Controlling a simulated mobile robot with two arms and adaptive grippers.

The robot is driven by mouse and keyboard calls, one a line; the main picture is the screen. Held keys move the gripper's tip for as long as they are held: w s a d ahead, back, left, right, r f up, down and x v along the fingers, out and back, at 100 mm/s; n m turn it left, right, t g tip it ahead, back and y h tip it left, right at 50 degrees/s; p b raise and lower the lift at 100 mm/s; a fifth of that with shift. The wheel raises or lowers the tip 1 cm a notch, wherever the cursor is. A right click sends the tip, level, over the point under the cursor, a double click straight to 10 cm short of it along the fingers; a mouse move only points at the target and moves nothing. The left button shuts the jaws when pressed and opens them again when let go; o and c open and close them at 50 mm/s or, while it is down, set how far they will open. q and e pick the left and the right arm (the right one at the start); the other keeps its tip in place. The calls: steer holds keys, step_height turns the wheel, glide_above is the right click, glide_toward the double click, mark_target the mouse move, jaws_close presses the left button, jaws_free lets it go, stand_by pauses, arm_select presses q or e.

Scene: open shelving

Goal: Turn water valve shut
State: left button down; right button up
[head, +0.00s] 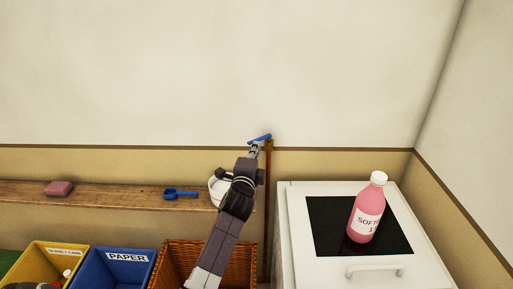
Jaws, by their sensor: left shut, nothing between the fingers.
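The water valve's blue lever handle (262,138) is at the top of a thin reddish-brown upright pipe (268,205) against the wall. The handle lies slanted, its right end a little higher than its left. My left gripper (254,150) is shut and empty, its fingertips right at the underside of the handle. I cannot tell whether they touch it. The gripper and wrist hide part of the valve body. My right gripper is not in view.
A white machine (293,235) with a pink bottle (363,220) on it stands right of the pipe. Left, a wooden shelf (110,197) holds a pink block (59,188), a blue scoop (180,194) and a white container (215,190). Below are a wicker basket (180,262) and colored bins (110,270).

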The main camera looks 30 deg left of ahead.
arm_select(q)
steer(key=shift+a+m+h+p, duration=0.3)
steer(key=shift+m+h, duration=0.3)
steer(key=shift+h, duration=0.3)
steer(key=a, duration=0.1)
steer(key=w+a, duration=0.1)
steer(key=a, duration=0.1)
steer(key=a+p, duration=0.1)
steer(key=a, duration=0.1)
steer(key=shift+w, duration=0.4)
stand_by(0.4)
